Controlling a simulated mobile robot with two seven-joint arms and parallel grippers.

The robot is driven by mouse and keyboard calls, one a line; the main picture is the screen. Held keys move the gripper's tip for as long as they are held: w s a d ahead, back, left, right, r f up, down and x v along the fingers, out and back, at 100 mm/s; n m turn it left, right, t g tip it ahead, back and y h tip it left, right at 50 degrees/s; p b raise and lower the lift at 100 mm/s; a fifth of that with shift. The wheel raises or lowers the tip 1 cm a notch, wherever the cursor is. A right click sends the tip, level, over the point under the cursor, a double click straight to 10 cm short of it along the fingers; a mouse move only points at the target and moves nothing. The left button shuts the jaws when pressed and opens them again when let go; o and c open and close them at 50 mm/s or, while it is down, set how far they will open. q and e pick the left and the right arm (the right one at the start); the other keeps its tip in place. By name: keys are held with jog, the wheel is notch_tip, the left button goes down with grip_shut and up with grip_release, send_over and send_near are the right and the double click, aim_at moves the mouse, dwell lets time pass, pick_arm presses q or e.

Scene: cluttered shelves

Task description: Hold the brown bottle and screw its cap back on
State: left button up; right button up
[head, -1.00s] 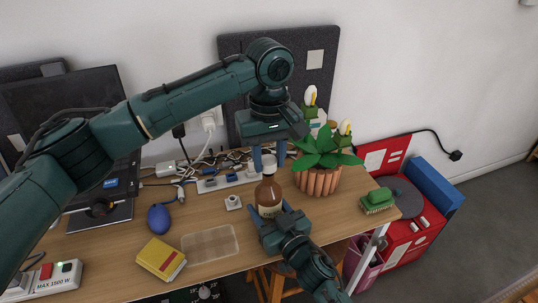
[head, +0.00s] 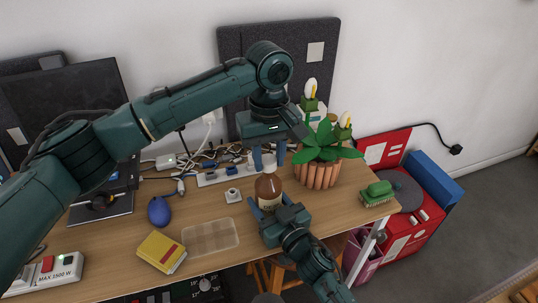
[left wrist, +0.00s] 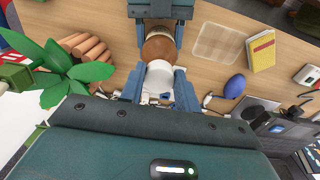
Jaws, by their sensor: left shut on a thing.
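The brown bottle (head: 268,188) stands upright near the front edge of the desk, its white cap (head: 269,163) at the top. My left gripper (head: 268,157) comes from above, its blue fingers shut on the white cap. In the left wrist view the cap (left wrist: 158,76) sits between the blue fingers (left wrist: 159,92), in line with the bottle's brown shoulder (left wrist: 158,48). Whether the cap is seated on the neck cannot be told. My right gripper (head: 272,212) comes from the front, its fingers around the bottle's lower body. It also shows at the top of the left wrist view (left wrist: 158,15).
A potted plant (head: 320,172) stands close right of the bottle. Behind lie a power strip (head: 212,178) and tangled cables. A clear tray (head: 210,238), yellow book (head: 161,252) and blue bulb (head: 159,211) lie left. A green brush (head: 378,194) is far right.

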pick_arm(q)
jog(key=shift+f, duration=0.55)
jog(key=m, duration=0.6)
jog(key=shift+a, duration=0.15)
jog(key=m, duration=0.6)
jog(key=shift+a+m, duration=0.1)
jog(key=shift+m, duration=0.3)
jog(key=m, duration=0.6)
jog(key=shift+w+a, duration=0.1)
jog(key=shift+w, duration=0.1)
jog(key=m, duration=0.6)
jog(key=shift+w+m, duration=0.15)
jog(key=shift+m, duration=0.25)
jog(key=m, duration=0.6)
jog(key=shift+w+m, duration=0.1)
jog(key=shift+m, duration=0.2)
jog(key=m, duration=0.4)
jog(key=shift+d, duration=0.2)
jog(key=m, duration=0.6)
jog(key=shift+d+f+m, duration=0.1)
jog(key=shift+d+m, duration=0.05)
jog(key=shift+m, duration=0.25)
jog(key=m, duration=0.5)
jog(key=shift+d+m, duration=0.1)
jog(key=shift+m, duration=0.3)
